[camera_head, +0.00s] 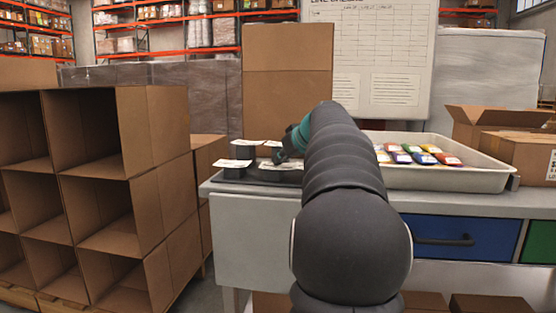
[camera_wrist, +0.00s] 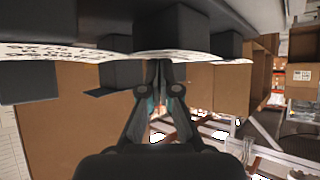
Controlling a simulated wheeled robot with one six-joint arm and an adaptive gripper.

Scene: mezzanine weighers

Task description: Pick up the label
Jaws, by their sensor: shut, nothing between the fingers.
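Several black tubs stand at the left end of the bench, and white pieces that look like labels lie on top of them. One label (camera_head: 234,163) is on the front left tub (camera_head: 235,172), and another label (camera_head: 246,142) is behind it. My gripper (camera_head: 281,156) is shut and empty, pointing down among the tubs, with my arm hiding part of this area. In the wrist view the scene appears upside down. My shut fingertips (camera_wrist: 161,66) are close to a white label edge (camera_wrist: 182,56). A printed label (camera_wrist: 62,51) shows to the left. I cannot tell whether my fingers touch a label.
A pale tray (camera_head: 445,178) with coloured packets stands on the bench to the right. A tall cardboard box (camera_head: 288,85) and a whiteboard (camera_head: 384,55) are behind. Open cardboard compartments (camera_head: 90,190) stand left of the bench. An open carton (camera_head: 490,130) is at the right.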

